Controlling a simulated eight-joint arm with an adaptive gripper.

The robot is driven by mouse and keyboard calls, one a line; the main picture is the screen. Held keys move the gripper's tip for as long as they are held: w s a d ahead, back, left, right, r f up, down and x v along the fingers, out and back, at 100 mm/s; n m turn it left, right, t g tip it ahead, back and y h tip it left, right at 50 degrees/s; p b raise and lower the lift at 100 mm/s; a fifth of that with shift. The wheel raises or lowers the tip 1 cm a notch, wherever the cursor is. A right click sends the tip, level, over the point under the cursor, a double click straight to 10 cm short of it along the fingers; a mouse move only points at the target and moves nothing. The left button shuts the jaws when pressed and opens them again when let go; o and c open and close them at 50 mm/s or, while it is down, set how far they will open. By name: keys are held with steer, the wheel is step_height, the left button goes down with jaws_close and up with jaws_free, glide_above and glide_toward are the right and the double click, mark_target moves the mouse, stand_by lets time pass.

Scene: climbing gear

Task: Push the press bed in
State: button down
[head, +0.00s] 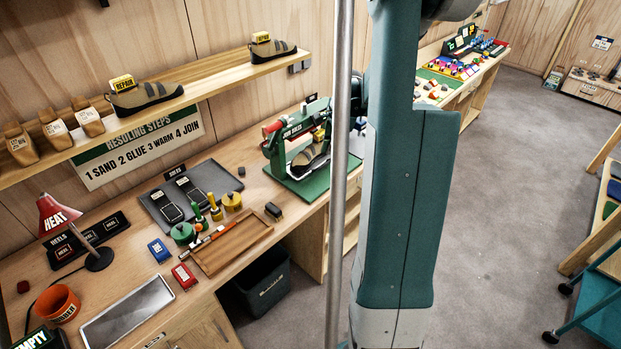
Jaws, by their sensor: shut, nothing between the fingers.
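The green sole press (281,158) stands on the bench near its right end, with a lettered top bar and a red knob at its left. A grey and tan climbing shoe (312,157) sits inside its frame. The press stands on a green base (301,190); how far the bed is in or out cannot be told from here. My upright pole and large teal arm link cover the area just right of the press. My gripper is not seen; it may be hidden behind them.
The bench holds a grey tray of soles (181,194), a wooden tray (232,249), small green and yellow pots and a red heat lamp (56,215). A shelf (190,84) with shoes runs above. A dark bin (263,284) stands below the bench edge. Open floor lies to the right.

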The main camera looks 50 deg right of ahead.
mark_target(314, 188)
steer(key=s+a+f+m, duration=0.2)
steer(key=a+m, duration=0.1)
steer(key=m, duration=0.3)
steer(key=s+a+f+m+t+b, duration=0.1)
steer(key=s+a+m, duration=0.1)
steer(key=a+m, duration=0.2)
steer(key=m, duration=0.2)
steer(key=shift+a+f+m+t, duration=0.2)
steer(key=shift+f+m+t, duration=0.1)
steer(key=shift+f, duration=0.1)
steer(key=shift+f, duration=0.15)
steer(key=shift+x, duration=4.95)
steer(key=w, duration=0.3)
steer(key=shift+w, duration=0.45)
